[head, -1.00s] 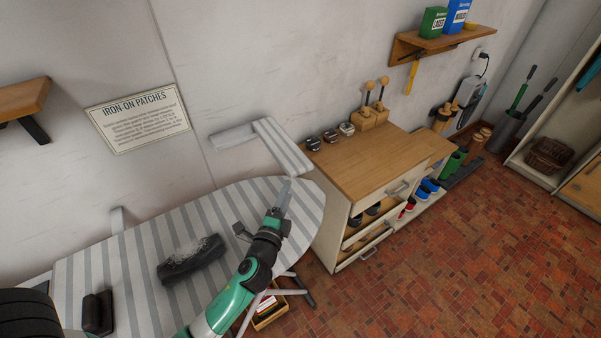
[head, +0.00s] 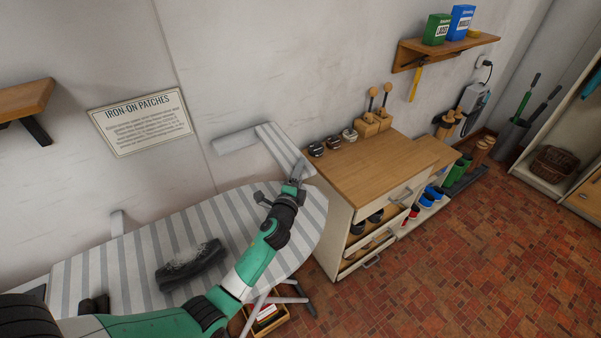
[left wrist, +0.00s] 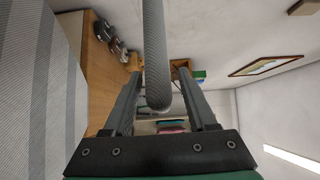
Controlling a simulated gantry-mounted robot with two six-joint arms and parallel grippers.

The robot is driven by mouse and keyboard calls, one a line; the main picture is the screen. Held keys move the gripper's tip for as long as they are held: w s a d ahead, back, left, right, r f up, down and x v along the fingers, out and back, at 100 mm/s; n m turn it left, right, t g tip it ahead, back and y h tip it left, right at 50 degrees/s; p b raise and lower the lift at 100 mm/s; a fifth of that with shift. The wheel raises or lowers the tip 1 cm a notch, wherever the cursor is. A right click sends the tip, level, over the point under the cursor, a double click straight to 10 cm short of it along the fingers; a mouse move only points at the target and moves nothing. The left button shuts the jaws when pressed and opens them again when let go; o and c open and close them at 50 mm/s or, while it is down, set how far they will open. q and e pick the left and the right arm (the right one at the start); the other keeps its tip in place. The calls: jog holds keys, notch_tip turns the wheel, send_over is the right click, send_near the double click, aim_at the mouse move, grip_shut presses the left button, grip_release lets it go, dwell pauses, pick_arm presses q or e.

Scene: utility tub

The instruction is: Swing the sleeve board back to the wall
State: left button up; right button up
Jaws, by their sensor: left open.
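The sleeve board (head: 279,143) is a narrow grey-and-white striped board. It sticks out from its pale mount (head: 235,140) at the wall, above the far side of the large ironing board (head: 140,250). My left gripper (head: 298,171) is at the sleeve board's near free end. In the left wrist view the sleeve board (left wrist: 155,50) shows edge-on as a grey fabric bar with a rounded end, between the two open fingers of my left gripper (left wrist: 160,85). Gaps show on both sides of it, so the fingers look apart from it. My right gripper is not in view.
A dark brush-like or shoe-like object (head: 190,264) lies on the ironing board. A wooden-topped cabinet (head: 370,165) with several small items stands just right of the sleeve board. A sign (head: 140,122) hangs on the wall. The tiled floor (head: 450,270) at right is clear.

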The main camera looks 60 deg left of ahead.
pick_arm(q)
grip_shut()
dwell(1.3)
